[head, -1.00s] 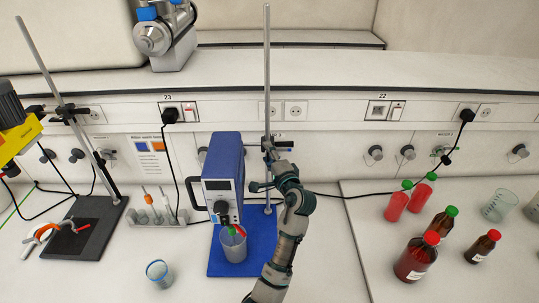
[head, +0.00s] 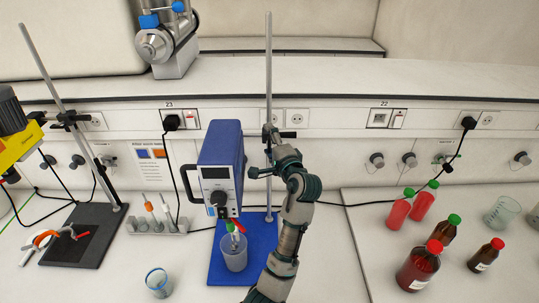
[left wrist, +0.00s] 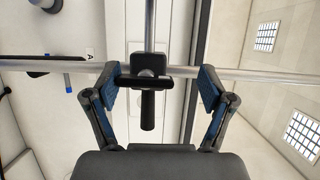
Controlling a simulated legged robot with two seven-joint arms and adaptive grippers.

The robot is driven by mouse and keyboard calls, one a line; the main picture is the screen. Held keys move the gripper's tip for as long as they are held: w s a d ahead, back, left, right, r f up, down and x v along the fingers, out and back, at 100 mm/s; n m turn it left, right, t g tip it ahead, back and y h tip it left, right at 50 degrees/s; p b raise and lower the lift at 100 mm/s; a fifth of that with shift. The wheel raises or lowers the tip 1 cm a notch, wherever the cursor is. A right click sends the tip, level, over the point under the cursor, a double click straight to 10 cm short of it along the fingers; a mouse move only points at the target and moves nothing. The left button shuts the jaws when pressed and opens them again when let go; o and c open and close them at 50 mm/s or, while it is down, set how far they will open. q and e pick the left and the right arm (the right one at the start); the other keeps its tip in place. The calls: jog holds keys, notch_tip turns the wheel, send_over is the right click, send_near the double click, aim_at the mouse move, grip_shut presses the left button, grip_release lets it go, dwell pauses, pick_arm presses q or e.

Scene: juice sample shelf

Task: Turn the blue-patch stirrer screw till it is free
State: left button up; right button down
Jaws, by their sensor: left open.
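The blue stirrer (head: 221,158) stands upright on a blue base plate (head: 262,262), its shaft end over a beaker (head: 234,256). A tall metal rod (head: 268,70) rises behind it, with a dark clamp (head: 270,134) on it. My left gripper (head: 260,172) is just right of the stirrer housing, below that clamp. My right gripper is not in view.
A yellow stirrer (head: 14,140) on a second stand with a dark base (head: 85,235) is at the left. A small beaker (head: 158,280) is near the front. Red-capped and green-capped bottles (head: 420,265) stand at the right. A black cable (head: 350,204) runs behind my arm.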

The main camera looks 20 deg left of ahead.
pick_arm(q)
jog(key=shift+d+r, duration=0.1)
jog(key=shift+r, duration=0.6)
